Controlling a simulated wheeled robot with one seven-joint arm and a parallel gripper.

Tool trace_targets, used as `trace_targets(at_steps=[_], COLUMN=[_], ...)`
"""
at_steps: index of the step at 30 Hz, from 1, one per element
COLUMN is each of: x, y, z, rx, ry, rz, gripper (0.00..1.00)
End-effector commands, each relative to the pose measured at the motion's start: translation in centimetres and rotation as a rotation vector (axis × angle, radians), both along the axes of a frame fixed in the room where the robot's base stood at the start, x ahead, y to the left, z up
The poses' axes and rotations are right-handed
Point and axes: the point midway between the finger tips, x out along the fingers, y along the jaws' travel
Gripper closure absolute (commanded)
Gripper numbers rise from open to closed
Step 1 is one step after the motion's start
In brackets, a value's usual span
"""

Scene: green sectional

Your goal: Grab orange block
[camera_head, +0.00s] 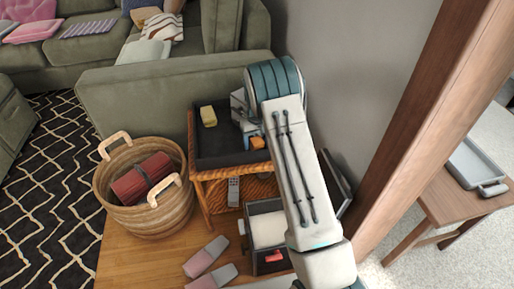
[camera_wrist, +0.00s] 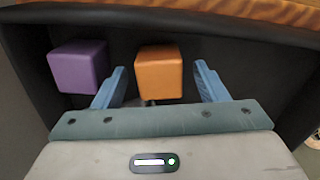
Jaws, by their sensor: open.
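The orange block (camera_wrist: 159,73) lies in the dark tray (camera_wrist: 240,70) in the wrist view. It sits between and a little beyond the tips of the two blue fingers of my gripper (camera_wrist: 158,82). The fingers are open, with a gap on each side of the block. In the head view the orange block (camera_head: 257,142) shows beside my gripper (camera_head: 250,136) at the tray's (camera_head: 215,150) near right side. My arm hides part of the tray there.
A purple block (camera_wrist: 78,67) sits left of the left finger in the wrist view. A yellow block (camera_head: 208,116) lies at the tray's far left. The tray's raised rim surrounds the blocks. A wicker basket (camera_head: 125,215) stands left of the wooden side table (camera_head: 205,190).

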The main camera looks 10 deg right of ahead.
Motion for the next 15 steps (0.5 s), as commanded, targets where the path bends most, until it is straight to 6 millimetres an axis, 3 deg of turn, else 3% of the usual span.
trace_targets(at_steps=[8, 13, 15], x=[0.03, 0.03, 0.03], y=[-0.01, 0.00, -0.01], z=[-0.46, -0.46, -0.44], rx=[0.000, 0.000, 0.000], ry=[-0.001, -0.001, -0.001], rz=[0.000, 0.000, 0.000], gripper=[0.36, 0.82, 0.82])
